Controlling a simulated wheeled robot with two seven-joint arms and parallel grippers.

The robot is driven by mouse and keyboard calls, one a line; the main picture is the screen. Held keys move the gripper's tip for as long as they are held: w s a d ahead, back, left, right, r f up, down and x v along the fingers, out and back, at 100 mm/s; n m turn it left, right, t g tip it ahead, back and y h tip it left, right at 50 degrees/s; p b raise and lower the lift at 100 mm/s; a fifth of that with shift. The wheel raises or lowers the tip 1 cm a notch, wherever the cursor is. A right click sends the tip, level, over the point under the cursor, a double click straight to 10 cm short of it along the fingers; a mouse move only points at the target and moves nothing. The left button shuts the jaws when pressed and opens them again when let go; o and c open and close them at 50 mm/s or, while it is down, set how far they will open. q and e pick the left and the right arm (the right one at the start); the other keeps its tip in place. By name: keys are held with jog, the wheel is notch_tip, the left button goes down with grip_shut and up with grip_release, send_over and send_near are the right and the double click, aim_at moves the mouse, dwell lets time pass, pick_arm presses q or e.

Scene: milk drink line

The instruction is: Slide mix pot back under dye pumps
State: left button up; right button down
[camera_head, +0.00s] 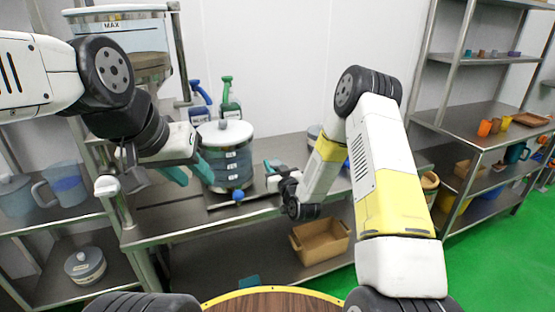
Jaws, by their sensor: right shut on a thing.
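The mix pot (230,168) is a clear grey cylinder with a pale lid and labels, upright on a dark plate on the steel table. The dye pumps, one blue (200,108) and one green (229,100), stand behind it. My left gripper (189,172) is at the pot's left side, its teal fingers apart, one overlapping the pot's edge in view. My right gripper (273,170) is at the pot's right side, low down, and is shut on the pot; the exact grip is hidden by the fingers. A small blue knob (238,196) shows at the pot's front foot.
A large clear tank (122,40) marked MAX hangs at upper left. Blue jugs (66,183) stand on the left shelf. A brown bin (320,240) sits on the shelf below the table. Shelves with cups (485,127) stand at right.

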dwell(0.3)
jog(key=c, duration=1.2)
grip_release()
jog(key=v, duration=0.7)
jog(key=shift+s+d, duration=0.15)
jog(key=shift+s, duration=0.2)
jog(key=shift+s, duration=0.1)
